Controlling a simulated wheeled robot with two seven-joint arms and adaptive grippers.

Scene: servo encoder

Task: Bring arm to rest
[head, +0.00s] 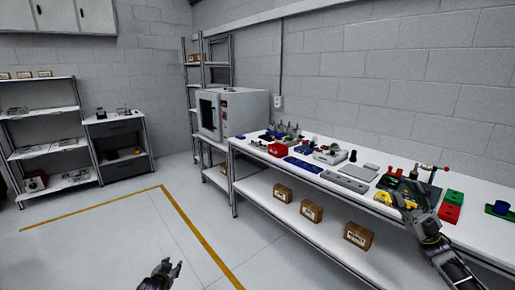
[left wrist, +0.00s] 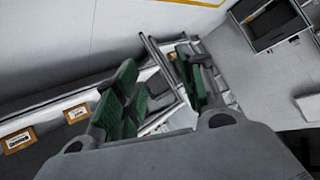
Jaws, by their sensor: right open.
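My left gripper (head: 168,268) is low at the bottom of the head view, above bare floor and away from the workbench. In the left wrist view its two green-padded fingers (left wrist: 163,82) stand apart with nothing between them. My right gripper (head: 405,192) is at the right of the head view, over the front part of the white workbench (head: 350,186). It is open, close to a yellow item (head: 383,198) and a dark fixture with a red-knobbed lever. Whether it touches anything there is hard to tell.
Red (head: 449,213) and green (head: 454,197) blocks lie right of my right gripper. Several cardboard boxes (head: 311,211) sit on the bench's lower shelf. A grey oven-like machine (head: 233,112) stands at the back. Shelving (head: 40,115) is at left. The floor inside the yellow line is clear.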

